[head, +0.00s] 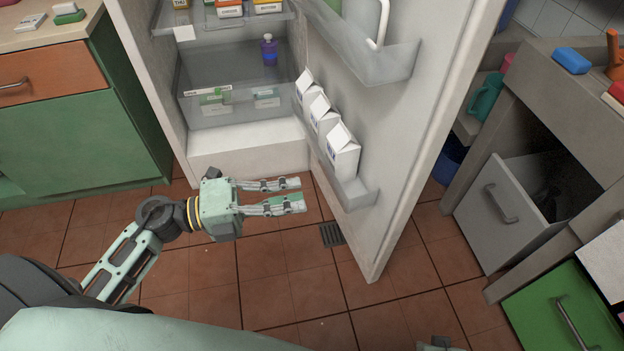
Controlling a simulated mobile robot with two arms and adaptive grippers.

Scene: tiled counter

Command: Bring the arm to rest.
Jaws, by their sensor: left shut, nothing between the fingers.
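My left arm (125,262) comes in from the lower left and reaches toward the open fridge. My left gripper (301,193) is shut and empty, its fingers pointing right. In the picture it lies in front of the fridge's white base and the floor, left of the open fridge door (420,130). It appears apart from the door and the cartons. A small dark piece, which may be part of my right arm or gripper, shows at the bottom edge; its state cannot be made out.
The fridge holds boxes (229,8), a purple bottle (269,49) and a clear drawer (205,112). White cartons (342,153) stand in the door shelf. An open grey drawer (500,215) and a green drawer (565,310) stick out at right. Tiled floor (290,290) is clear below the gripper.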

